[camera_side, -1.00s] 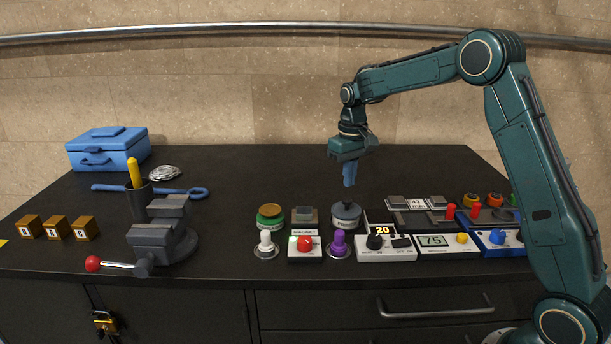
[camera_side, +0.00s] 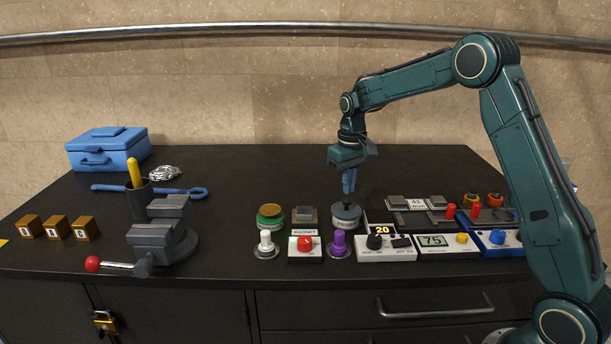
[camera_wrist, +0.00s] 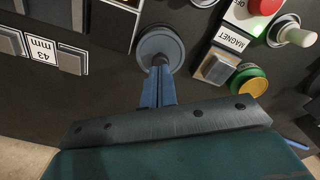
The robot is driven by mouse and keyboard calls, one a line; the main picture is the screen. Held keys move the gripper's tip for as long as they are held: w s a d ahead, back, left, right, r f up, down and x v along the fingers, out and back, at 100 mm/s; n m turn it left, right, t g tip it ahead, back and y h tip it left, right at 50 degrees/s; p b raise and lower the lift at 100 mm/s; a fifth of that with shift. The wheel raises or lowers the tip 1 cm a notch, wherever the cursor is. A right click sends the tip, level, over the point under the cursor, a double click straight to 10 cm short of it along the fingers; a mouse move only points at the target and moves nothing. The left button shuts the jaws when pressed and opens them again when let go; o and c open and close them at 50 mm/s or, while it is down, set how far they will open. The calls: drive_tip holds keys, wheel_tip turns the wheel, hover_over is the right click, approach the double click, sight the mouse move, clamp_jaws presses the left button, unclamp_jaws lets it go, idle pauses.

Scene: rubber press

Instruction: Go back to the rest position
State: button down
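My gripper (camera_side: 349,190) points straight down, its blue fingers just above the grey round button (camera_side: 346,211) in the side view. In the wrist view the two fingers of my gripper (camera_wrist: 159,72) lie together with nothing visible between them. Their tips overlap the edge of the grey round button (camera_wrist: 160,46) there. I cannot tell whether they touch it.
A green button with a brown top (camera_side: 270,216), a magnet box with a red knob (camera_side: 306,246) and a purple knob (camera_side: 339,246) stand nearby. Display boxes (camera_side: 448,244) lie right. A vise (camera_side: 160,240) and blue toolbox (camera_side: 105,150) stand left. The table behind is clear.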

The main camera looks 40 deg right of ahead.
drive_tip(key=shift+f, duration=1)
idle(0.4)
wheel_tip(320, 180, up, 7)
idle(1.4)
idle(0.4)
